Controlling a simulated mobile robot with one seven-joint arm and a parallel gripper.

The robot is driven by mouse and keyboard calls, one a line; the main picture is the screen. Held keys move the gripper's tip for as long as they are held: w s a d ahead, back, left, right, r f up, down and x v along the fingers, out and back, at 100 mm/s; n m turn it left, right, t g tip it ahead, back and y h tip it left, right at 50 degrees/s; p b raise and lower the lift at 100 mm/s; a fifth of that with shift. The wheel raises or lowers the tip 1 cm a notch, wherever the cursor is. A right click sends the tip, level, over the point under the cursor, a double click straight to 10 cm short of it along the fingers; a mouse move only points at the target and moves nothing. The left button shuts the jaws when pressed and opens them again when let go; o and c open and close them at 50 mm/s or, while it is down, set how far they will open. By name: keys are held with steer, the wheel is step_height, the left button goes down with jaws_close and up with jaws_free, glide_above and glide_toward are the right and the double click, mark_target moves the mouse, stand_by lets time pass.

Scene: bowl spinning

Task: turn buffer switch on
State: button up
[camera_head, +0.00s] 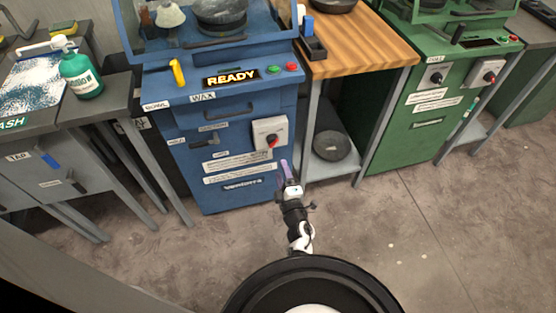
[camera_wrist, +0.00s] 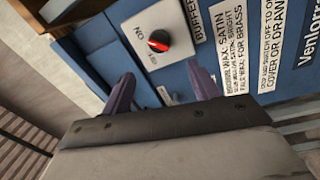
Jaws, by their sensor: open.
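The buffer switch is a pale plate with a red and black rotary knob (camera_head: 271,141) on the front of the blue cabinet (camera_head: 225,140). In the wrist view the red knob (camera_wrist: 158,41) has "ON" printed beside it, and part of a "BUFFER" label (camera_wrist: 191,14) shows. My gripper (camera_head: 285,168) is below and slightly right of the switch in the head view. In the wrist view its two purple fingers (camera_wrist: 163,84) are spread apart with nothing between them. The knob lies beyond the fingertips, roughly centred between them, and does not touch them.
Wax instruction strips (camera_wrist: 236,48) are right of the switch in the wrist view. A wooden-top bench (camera_head: 358,48) with a bowl (camera_head: 332,146) on its lower shelf stands right of the blue cabinet. A green machine (camera_head: 425,110) has a similar switch (camera_head: 488,77). The floor in front is clear.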

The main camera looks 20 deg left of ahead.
steer(key=shift+v, duration=1.05)
steer(key=shift+r, duration=0.1)
